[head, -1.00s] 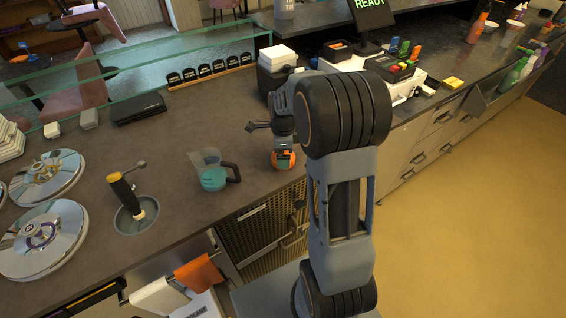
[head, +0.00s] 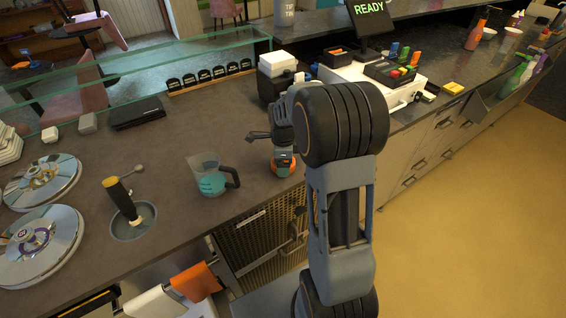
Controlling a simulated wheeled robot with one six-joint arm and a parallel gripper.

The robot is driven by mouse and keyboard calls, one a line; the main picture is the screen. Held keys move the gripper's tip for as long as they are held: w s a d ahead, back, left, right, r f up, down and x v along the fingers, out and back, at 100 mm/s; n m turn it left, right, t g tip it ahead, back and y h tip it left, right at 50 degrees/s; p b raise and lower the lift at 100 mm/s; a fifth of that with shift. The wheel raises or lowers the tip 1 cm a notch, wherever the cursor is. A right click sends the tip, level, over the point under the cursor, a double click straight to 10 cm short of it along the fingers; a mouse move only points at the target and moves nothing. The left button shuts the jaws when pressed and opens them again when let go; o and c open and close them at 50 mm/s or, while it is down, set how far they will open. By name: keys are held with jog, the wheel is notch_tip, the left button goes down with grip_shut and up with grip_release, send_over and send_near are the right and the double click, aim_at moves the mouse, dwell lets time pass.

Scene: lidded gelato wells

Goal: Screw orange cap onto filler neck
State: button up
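An orange piece (head: 284,164), which looks like the orange cap, shows at the lower end of my gripper (head: 283,158), low over the counter near its front edge. It is small here, and I cannot make out the finger gap or whether the piece is gripped or only beneath the fingers. I cannot make out a filler neck; if it is under the orange piece, the gripper hides it. My arm rises in front and covers part of the counter behind.
A clear jug of teal liquid (head: 212,184) stands left of my gripper. A black-and-white stack (head: 277,67) and a register (head: 372,77) stand behind. Bare counter lies between jug and stack.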

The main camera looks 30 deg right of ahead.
jog(key=shift+c, duration=1.1)
jog(key=shift+r, duration=0.15)
jog(key=shift+r+p, duration=0.8)
jog(key=shift+r, duration=0.1)
jog(key=shift+r+p, duration=2.2)
jog(key=shift+r, duration=0.8)
jog(key=shift+d, duration=0.1)
